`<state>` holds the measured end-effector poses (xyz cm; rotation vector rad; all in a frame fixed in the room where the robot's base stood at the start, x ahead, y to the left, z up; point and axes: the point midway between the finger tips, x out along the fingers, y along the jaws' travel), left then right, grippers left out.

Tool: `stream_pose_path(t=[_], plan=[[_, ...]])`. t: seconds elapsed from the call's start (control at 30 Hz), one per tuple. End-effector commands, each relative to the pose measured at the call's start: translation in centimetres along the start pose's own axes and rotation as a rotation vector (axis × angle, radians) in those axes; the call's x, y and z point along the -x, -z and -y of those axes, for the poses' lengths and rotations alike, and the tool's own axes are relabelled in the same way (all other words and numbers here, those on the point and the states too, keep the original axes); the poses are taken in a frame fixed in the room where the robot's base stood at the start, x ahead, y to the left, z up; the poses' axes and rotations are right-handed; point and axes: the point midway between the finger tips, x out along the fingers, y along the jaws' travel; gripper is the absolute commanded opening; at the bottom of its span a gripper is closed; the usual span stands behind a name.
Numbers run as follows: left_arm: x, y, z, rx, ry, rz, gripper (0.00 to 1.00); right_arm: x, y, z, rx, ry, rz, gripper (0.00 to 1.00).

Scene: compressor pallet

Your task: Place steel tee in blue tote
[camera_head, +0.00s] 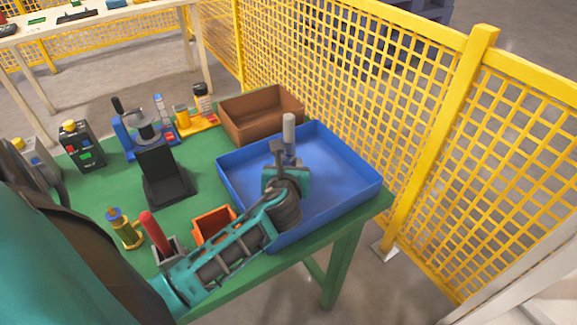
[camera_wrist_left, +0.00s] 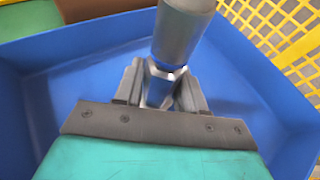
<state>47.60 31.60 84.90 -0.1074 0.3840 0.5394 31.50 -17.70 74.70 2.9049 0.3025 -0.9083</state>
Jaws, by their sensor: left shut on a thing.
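The steel tee (camera_head: 289,134) is a grey metal piece with an upright cylindrical part, held in my left gripper (camera_head: 284,158). In the left wrist view the tee (camera_wrist_left: 182,40) sits between the two fingers of the left gripper (camera_wrist_left: 162,90). The left gripper is shut on it. Both are over the inside of the blue tote (camera_head: 335,190), whose floor and walls also show in the left wrist view (camera_wrist_left: 70,80). I cannot tell whether the tee touches the tote floor; its lower part is partly hidden by the fingers. My right gripper is not in view.
A brown bin (camera_head: 262,112) stands behind the tote. An orange bin (camera_head: 213,224), a black stand (camera_head: 165,178), a brass fitting (camera_head: 124,230) and a red-handled tool (camera_head: 156,233) are on the green table (camera_head: 198,160). A yellow mesh fence (camera_head: 400,110) runs behind the table.

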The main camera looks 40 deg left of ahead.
Motion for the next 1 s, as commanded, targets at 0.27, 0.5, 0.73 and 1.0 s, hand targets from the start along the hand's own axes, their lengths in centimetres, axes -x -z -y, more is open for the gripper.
stream_pose_path(t=[0.27, 0.5, 0.73, 1.0], plan=[[-0.1, 0.2, 0.0, -0.001, -0.001, 0.0, 0.5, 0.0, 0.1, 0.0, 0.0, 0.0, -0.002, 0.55], [-0.1, 0.2, 0.0, -0.001, 0.0, 0.0, 0.65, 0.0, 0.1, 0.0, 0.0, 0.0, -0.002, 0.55], [0.1, -0.1, 0.0, 0.001, 0.001, 0.0, 0.65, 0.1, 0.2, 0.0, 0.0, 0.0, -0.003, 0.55], [5.0, -0.1, 0.0, -0.001, 0.002, -0.002, 0.65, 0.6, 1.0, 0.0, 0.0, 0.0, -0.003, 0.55]])
